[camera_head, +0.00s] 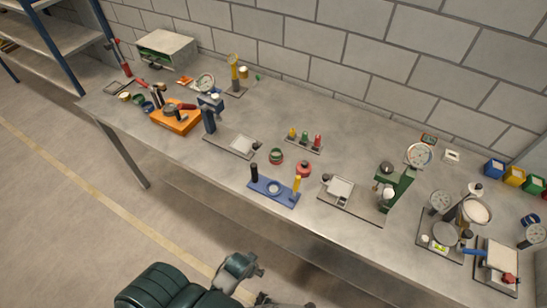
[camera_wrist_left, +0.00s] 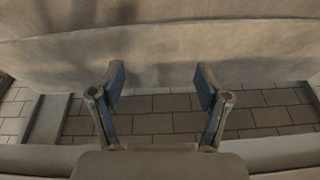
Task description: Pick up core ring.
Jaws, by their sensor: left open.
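Several small rings lie on the bench, and I cannot tell for sure which is the core ring. A pale ring (camera_head: 273,188) sits in the middle of a blue base (camera_head: 262,184) with a black post and a yellow post. My right gripper is not in view.
The long grey bench (camera_head: 225,170) runs along a block wall. A plate stand (camera_head: 232,144), a green press (camera_head: 393,190) and a row of coloured pegs (camera_head: 304,140) stand near the rings.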

